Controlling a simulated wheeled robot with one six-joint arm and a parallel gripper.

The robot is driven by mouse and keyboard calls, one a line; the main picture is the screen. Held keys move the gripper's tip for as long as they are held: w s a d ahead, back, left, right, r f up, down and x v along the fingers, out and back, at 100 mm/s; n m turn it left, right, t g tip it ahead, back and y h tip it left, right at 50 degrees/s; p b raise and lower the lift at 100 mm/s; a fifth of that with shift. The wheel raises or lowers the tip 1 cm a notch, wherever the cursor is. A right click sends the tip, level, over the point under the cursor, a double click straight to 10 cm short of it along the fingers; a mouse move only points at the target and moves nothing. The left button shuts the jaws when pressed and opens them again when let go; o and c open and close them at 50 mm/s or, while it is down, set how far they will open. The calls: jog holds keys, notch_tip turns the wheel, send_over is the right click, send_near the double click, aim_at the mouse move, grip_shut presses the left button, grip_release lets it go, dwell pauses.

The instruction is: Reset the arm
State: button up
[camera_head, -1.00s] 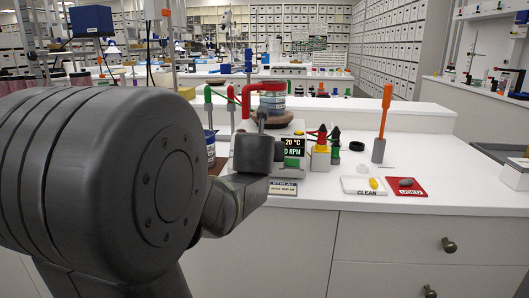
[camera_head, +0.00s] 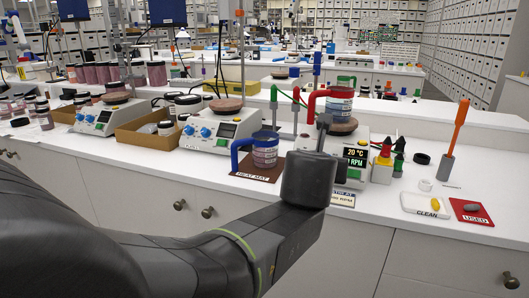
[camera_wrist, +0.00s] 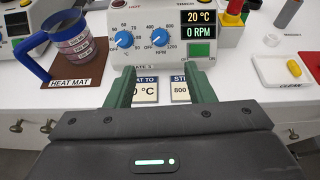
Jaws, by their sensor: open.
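My arm (camera_head: 250,240) reaches in from the lower left of the head view, its wrist end in front of the bench's front edge. In the wrist view my gripper (camera_wrist: 158,80) is open, its two green fingers apart with nothing between them. The fingers point at the front of a stirrer hot plate (camera_wrist: 165,35) reading 20 °C and 0 RPM. Two small label cards (camera_wrist: 145,90) show between the fingers. In the head view the fingers are hidden behind the wrist.
A blue-handled jug (camera_head: 265,150) stands on a heat mat (camera_head: 243,172), left of my wrist. A red-handled jug (camera_head: 340,105) is on the hot plate. To the right are small bottles (camera_head: 398,158), a white CLEAN tray (camera_head: 412,205) and a red USED tray (camera_head: 485,217).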

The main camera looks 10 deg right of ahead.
jog(key=shift+s, duration=0.15)
jog(key=b+x, duration=0.6)
jog(key=x, duration=0.6)
jog(key=shift+w+f, duration=0.15)
jog(key=shift+w, duration=0.15)
jog(key=shift+w+d+f+b, duration=0.15)
jog(key=shift+w+d+b, duration=0.2)
jog(key=shift+w, duration=0.15)
